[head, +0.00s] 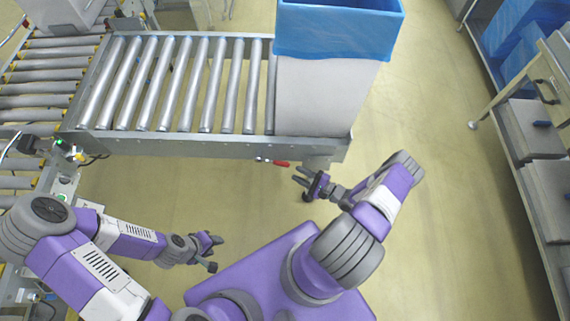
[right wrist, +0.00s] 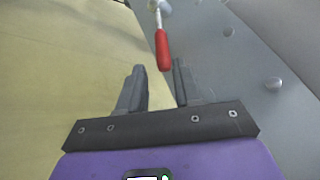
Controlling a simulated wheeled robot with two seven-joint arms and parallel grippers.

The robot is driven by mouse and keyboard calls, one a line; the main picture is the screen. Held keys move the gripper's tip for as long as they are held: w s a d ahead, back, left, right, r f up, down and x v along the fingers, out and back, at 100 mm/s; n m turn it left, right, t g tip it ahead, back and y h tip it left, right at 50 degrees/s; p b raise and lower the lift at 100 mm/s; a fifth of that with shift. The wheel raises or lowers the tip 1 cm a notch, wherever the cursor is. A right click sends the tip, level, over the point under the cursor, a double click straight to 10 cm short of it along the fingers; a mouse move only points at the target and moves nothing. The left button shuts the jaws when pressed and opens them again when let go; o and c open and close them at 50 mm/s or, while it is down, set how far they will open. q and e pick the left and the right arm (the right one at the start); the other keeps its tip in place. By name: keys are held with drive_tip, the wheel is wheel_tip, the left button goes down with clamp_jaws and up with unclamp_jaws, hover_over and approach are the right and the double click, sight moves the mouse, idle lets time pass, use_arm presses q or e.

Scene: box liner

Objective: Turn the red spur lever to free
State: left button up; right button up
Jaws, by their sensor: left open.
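The red spur lever (head: 280,163) sticks out sideways from the front rail of the roller conveyor, below the box. In the right wrist view the red lever handle (right wrist: 162,50) hangs from a metal rod just beyond my right gripper's fingertips. My right gripper (head: 301,177) is open and empty, close to the lever and a little to its right in the head view; its fingers (right wrist: 157,75) stand apart with the handle end ahead of the gap. My left gripper (head: 214,252) is open, over the floor at lower left, away from the lever.
A roller conveyor (head: 215,143) runs across the back, carrying a tall white box (head: 322,98) with a blue liner (head: 338,30) at its right end. A side conveyor (head: 45,88) is at left. A shelf rack (head: 528,180) stands at right. Floor between is clear.

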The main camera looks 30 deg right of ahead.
sight(285, 165)
drive_tip(key=b+x, duration=0.1)
drive_tip(key=x, duration=0.6)
drive_tip(key=shift+w, duration=0.25)
drive_tip(key=shift+d, duration=0.1)
clamp_jaws()
